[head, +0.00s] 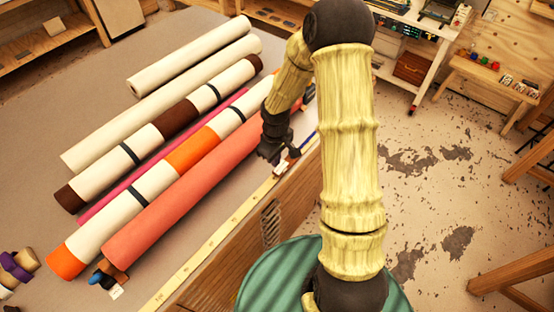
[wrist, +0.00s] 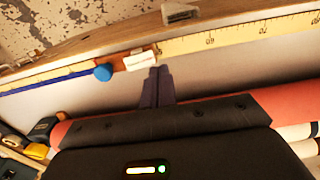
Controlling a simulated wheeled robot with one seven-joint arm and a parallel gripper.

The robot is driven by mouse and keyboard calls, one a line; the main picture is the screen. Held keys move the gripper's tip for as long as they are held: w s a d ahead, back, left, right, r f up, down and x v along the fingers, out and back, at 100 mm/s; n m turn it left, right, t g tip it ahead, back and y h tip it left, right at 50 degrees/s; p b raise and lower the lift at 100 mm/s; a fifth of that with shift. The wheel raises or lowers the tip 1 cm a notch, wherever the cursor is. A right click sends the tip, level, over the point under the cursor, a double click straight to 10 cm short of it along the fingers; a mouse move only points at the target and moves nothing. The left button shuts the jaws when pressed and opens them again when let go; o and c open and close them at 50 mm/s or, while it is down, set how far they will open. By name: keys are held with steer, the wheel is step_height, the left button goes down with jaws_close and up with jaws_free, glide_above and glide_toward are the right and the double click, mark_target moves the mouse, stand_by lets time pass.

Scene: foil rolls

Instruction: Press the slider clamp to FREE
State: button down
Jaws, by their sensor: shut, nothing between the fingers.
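A blue knob (wrist: 103,73) with a small white tag (wrist: 140,61) beside it sits at the ruler edge of the table in the wrist view; I take these as part of the slider clamp. The tag's print is too small to read. In the head view the tag (head: 280,168) shows just below my gripper (head: 271,156). My gripper's dark fingers (wrist: 157,72) are together and empty, with their tips close to the tag's lower right corner. Whether they touch it I cannot tell. A second brown and blue clamp (head: 105,276) with a white tag lies at the near end of the rolls.
A coral roll (head: 180,205) lies beside my gripper, with striped and cream rolls (head: 190,55) beyond it on the grey table. A yellow ruler (head: 215,245) runs along the table edge. A grey metal piece (wrist: 180,12) sits on the wooden edge.

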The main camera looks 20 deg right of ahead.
step_height(320, 180, up, 8)
steer(key=a+b, duration=0.1)
steer(key=shift+s+a+r+b, duration=0.2)
steer(key=shift+s+r+b, duration=0.05)
steer(key=shift+s+b, duration=0.1)
steer(key=shift+s, duration=0.2)
steer(key=s+d+r+m+t+b, duration=0.2)
steer(key=s+m, duration=0.5)
steer(key=s, duration=0.5)
steer(key=shift+s+d+r+t, duration=0.2)
steer(key=shift+r+t, duration=0.1)
steer(key=shift+r, duration=0.35)
